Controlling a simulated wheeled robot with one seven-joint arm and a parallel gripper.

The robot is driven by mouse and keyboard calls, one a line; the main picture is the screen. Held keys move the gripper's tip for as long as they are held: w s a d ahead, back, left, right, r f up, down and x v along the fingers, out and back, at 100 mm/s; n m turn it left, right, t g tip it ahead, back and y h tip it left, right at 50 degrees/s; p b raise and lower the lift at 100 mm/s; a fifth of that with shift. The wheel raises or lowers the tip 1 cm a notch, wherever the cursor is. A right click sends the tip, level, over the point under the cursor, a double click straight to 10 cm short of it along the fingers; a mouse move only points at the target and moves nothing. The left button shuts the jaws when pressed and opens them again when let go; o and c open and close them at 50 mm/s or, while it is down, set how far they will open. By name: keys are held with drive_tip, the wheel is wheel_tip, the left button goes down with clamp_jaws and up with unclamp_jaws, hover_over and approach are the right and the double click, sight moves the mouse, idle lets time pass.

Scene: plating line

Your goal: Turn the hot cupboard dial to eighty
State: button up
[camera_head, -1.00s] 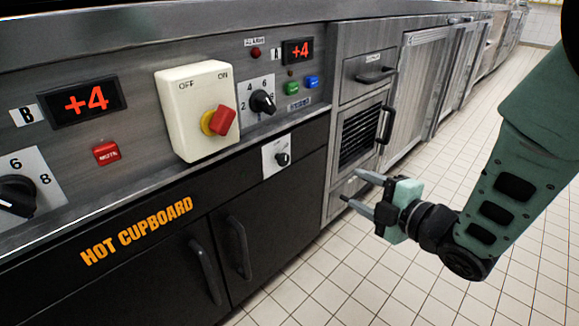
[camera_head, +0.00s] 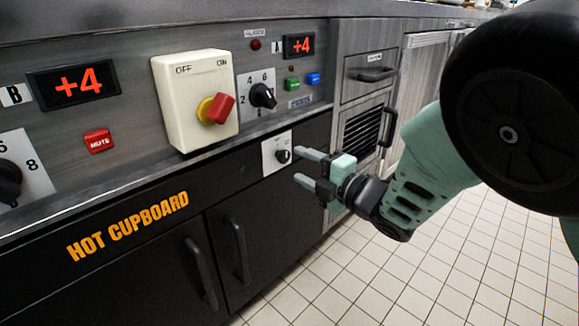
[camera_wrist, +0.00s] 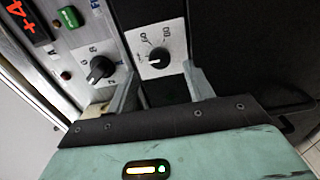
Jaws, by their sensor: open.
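The hot cupboard dial (camera_head: 283,156) is a small black knob on a white plate, at the upper right of the black front lettered HOT CUPBOARD (camera_head: 128,226). In the wrist view the dial (camera_wrist: 159,58) shows ahead, with OFF and 80 printed on its plate. The pointer's exact setting is too small to tell. My gripper (camera_head: 303,168) is open and empty, just right of the dial and apart from it. In the wrist view its two fingers (camera_wrist: 162,88) stand to either side below the dial.
Above are a larger black knob (camera_head: 262,96) numbered 2 to 8, a red and yellow switch (camera_head: 216,108) on a cream box, and green (camera_head: 292,82) and blue (camera_head: 313,79) buttons. Cupboard handles (camera_head: 240,250) stick out below. A drawer handle (camera_head: 376,75) is at right. The tiled floor is clear.

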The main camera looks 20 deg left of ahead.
sight(286, 157)
drive_tip(key=b+x, duration=0.1)
drive_tip(key=x, duration=0.4)
drive_tip(key=c, duration=1)
